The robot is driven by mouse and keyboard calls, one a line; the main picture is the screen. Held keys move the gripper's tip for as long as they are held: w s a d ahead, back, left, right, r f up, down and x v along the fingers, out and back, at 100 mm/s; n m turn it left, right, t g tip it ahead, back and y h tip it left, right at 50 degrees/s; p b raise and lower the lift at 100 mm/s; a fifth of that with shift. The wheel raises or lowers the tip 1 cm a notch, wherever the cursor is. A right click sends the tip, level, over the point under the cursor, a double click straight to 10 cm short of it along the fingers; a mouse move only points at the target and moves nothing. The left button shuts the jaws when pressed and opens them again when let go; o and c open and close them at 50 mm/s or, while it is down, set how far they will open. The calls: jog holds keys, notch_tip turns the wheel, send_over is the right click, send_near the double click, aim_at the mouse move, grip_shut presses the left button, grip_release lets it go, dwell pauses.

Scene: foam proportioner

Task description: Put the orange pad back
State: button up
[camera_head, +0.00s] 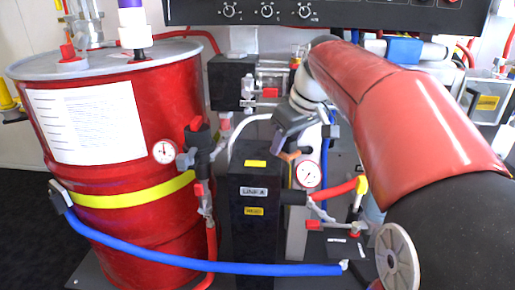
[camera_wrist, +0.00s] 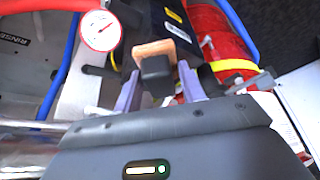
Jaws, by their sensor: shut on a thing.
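The orange pad (camera_wrist: 152,49) shows in the wrist view as a flat orange piece with a dark block (camera_wrist: 155,70) on its near side. My gripper (camera_wrist: 158,82) is shut on it, with one purple-grey finger on each side of the dark block. In the head view, a small orange edge of the pad (camera_head: 290,156) shows under my gripper (camera_head: 284,143), just above and right of the black box labelled LINE A. I cannot tell whether the pad touches anything. Most of it is hidden in the head view.
The black box (camera_head: 255,215) stands between the red drum (camera_head: 130,130) and a round gauge (camera_head: 307,174). A blue hose (camera_head: 200,262) crosses low in front. A black control panel (camera_head: 330,12) hangs above.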

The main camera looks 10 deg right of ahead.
jog(key=p, duration=0.1)
send_over(258, 162)
jog(key=s, duration=0.2)
jog(key=f, duration=0.1)
jog(key=d+f, duration=0.1)
jog(key=shift+s+f+b, duration=0.1)
jog(key=shift+f+b, duration=0.2)
jog(key=shift+b, duration=0.05)
notch_tip(258, 162, down, 4)
jog(key=shift+a+f, duration=0.1)
jog(key=shift+w+a+f, duration=0.1)
jog(key=shift+w, duration=0.3)
jog(key=shift+f+b, duration=0.1)
jog(key=shift+b, duration=0.2)
jog(key=shift+f, duration=0.15)
jog(key=o, duration=0.9)
jog(key=shift+o, duration=0.2)
